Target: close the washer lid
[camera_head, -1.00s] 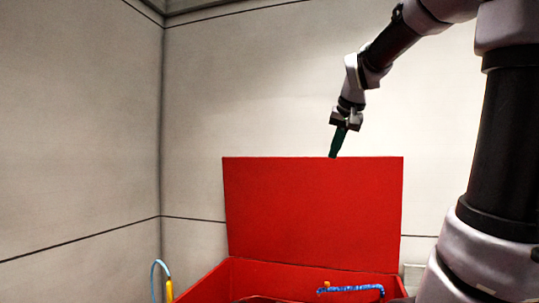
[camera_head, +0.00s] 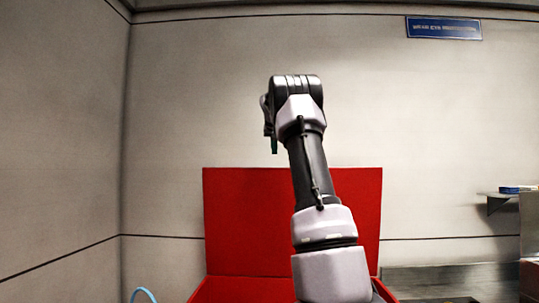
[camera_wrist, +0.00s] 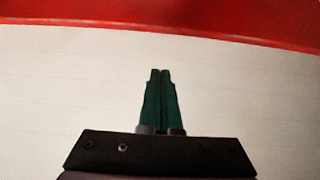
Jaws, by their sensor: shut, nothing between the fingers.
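The washer is a red box whose red lid (camera_head: 245,215) stands upright, open, against the back wall. Only the upper rim of the red washer body (camera_head: 240,290) shows at the bottom of the head view. My gripper (camera_head: 274,146) is above the lid's top edge, left of its middle, mostly hidden behind my wrist. In the wrist view my gripper (camera_wrist: 160,72) shows its green fingers shut together and empty. A red edge (camera_wrist: 160,20), apparently of the lid, crosses the top of that view, apart from the fingertips. My arm covers the lid's middle-right part.
A light blue curved hose (camera_head: 142,295) stands left of the washer. A grey counter (camera_head: 450,280) and a small wall shelf (camera_head: 510,198) are on the right. A blue sign (camera_head: 443,28) hangs high on the wall. The space above the lid is otherwise clear.

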